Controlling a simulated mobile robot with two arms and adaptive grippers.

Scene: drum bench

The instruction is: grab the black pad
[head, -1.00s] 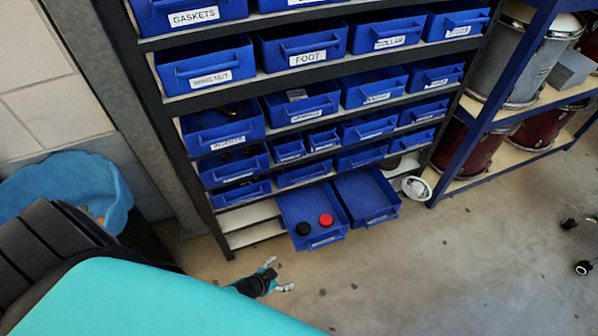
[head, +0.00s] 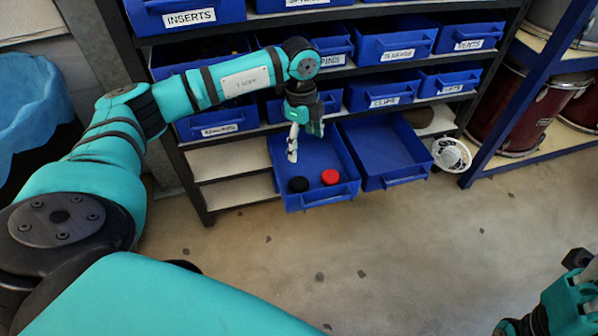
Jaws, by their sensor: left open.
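The black pad (head: 298,185) is a small round black piece in the front of a pulled-out blue drawer (head: 330,193) low on the rack. A red round pad (head: 330,177) lies just to its right, apart from it. My left gripper (head: 303,142) is open and empty, pointing down over the back part of that drawer, behind and above the black pad. It does not touch the pad. Part of my right arm (head: 565,305) shows at the lower right corner; its fingertips cannot be made out.
A second pulled-out blue drawer (head: 385,165), empty, sits directly right. Labelled blue bins (head: 395,45) fill the shelves above. A white round basket-like item (head: 451,154) is right of the drawers. The concrete floor (head: 400,240) in front is clear.

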